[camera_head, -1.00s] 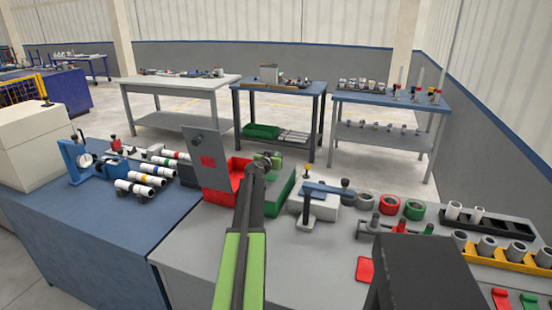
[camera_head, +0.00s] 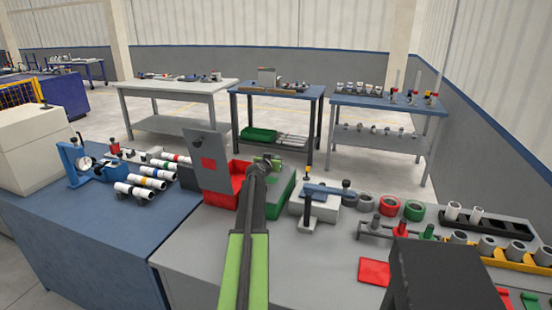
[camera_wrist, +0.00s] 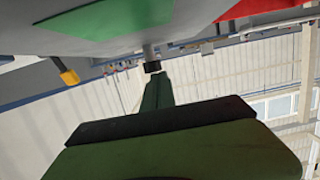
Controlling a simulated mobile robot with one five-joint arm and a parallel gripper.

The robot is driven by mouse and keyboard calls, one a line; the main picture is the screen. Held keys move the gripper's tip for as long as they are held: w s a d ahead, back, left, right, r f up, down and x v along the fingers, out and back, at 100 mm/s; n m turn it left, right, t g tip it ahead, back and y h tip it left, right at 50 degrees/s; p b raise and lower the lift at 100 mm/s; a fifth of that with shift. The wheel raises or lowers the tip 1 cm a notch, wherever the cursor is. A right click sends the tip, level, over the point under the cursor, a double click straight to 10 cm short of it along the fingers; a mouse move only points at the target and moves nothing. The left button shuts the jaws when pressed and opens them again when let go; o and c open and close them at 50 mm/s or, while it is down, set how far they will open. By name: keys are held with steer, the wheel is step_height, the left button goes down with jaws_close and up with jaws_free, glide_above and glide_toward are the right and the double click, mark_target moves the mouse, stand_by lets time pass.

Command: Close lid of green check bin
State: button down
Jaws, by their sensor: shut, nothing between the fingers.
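The green bin (camera_head: 284,187) stands on the grey bench, to the right of the red bin (camera_head: 222,194). My gripper (camera_head: 268,164) is over the back of the green bin, and my arm covers part of it. In the wrist view my gripper (camera_wrist: 157,80) is shut and empty. Its tip is close to a black knob (camera_wrist: 152,66) on a grey panel (camera_wrist: 205,33) with a green patch, which looks like the green bin's lid. I cannot tell whether they touch, nor the lid's angle.
The red bin's grey lid (camera_head: 207,178) with a red square stands upright to the left. A blue-topped fixture (camera_head: 328,192) is close on the right. Coloured rings (camera_head: 389,206) and pipe holders (camera_head: 486,224) fill the right side. The front middle of the bench is clear.

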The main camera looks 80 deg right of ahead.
steer(key=shift+s+a+f+y, duration=0.2)
steer(key=shift+s+f+y, duration=0.1)
steer(key=shift+s+f, duration=0.25)
steer(key=r+p, duration=0.5)
steer(key=shift+w+d, duration=0.2)
steer(key=shift+w, duration=0.2)
steer(key=p+v, duration=0.2)
steer(key=v, duration=0.8)
steer(key=shift+w+f, duration=0.25)
steer(key=shift+f, duration=0.05)
steer(key=shift+a, duration=0.1)
